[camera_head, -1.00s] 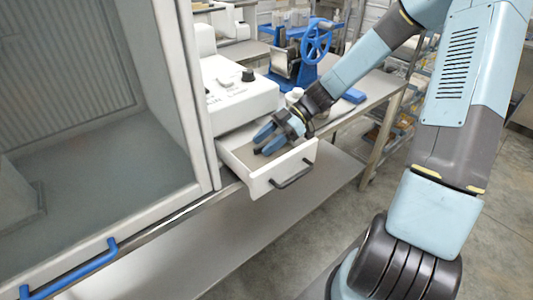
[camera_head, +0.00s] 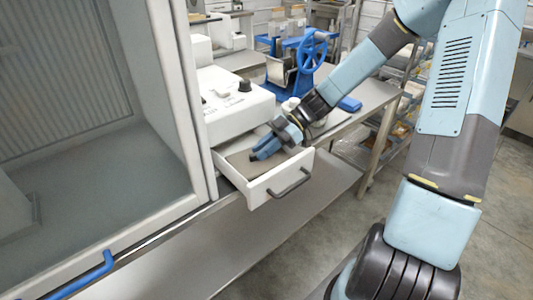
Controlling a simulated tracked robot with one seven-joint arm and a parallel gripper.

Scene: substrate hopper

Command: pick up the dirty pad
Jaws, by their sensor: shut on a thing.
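A white drawer (camera_head: 262,190) with a dark handle stands pulled out below a white machine. A flat grey-brown surface, which looks like the dirty pad (camera_head: 240,164), lies in the drawer; its edges are hard to make out. My gripper (camera_head: 258,155) reaches into the drawer from the upper right, pointing down and left. Its blue fingers are close together, shut on the pad at their dark tips. The fingers and wrist hide part of the drawer's inside, and the exact grip is too small to see.
The white machine (camera_head: 232,100) stands over the drawer. A blue hand-wheel device (camera_head: 303,65) and a blue block (camera_head: 350,104) are on the bench behind. A glass-fronted cabinet with a blue handle (camera_head: 90,277) fills the left. The floor at the right is open.

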